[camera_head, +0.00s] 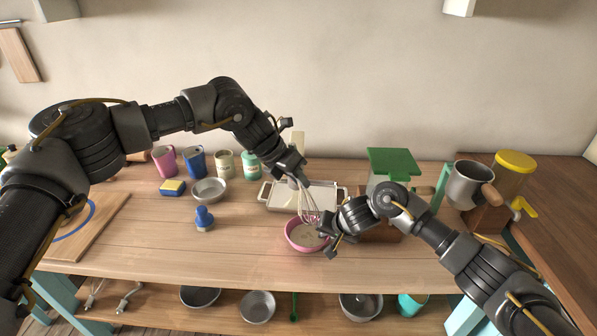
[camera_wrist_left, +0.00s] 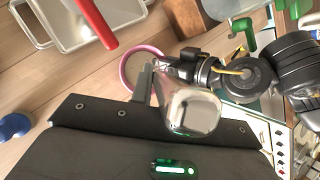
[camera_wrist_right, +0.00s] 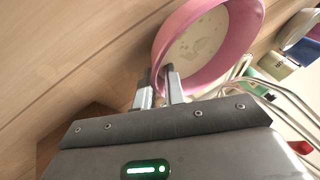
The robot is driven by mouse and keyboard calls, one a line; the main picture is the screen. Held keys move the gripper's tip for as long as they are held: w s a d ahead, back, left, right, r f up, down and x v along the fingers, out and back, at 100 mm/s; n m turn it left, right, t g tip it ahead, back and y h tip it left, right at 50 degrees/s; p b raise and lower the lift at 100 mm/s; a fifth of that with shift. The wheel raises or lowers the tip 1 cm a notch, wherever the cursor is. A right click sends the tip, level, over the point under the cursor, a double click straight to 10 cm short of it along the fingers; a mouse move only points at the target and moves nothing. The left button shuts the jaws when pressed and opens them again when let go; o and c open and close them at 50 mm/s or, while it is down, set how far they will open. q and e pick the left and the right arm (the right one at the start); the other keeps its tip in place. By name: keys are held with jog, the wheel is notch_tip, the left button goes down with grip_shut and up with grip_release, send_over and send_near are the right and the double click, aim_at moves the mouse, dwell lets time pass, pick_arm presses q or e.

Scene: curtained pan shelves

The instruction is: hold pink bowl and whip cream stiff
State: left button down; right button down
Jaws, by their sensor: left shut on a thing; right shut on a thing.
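The pink bowl (camera_head: 293,242) stands on the wooden worktop with pale cream (camera_head: 308,236) inside. In the right wrist view the cream (camera_wrist_right: 195,42) looks patchy, and the bowl's pink wall (camera_wrist_right: 215,72) is close. My right gripper (camera_head: 329,240) is shut on the bowl's near right rim. My left gripper (camera_head: 298,180) is shut on a whisk (camera_head: 309,203), above and behind the bowl. The whisk's wires point down at the bowl's back rim; I cannot tell if they touch the cream. In the left wrist view its pale handle end (camera_wrist_left: 190,112) hides part of the bowl (camera_wrist_left: 128,70).
A white tray (camera_head: 282,205) lies behind the bowl.

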pick_arm(q)
notch_tip(320, 180, down, 6)
jog(key=shift+f, duration=0.2)
dwell(0.7)
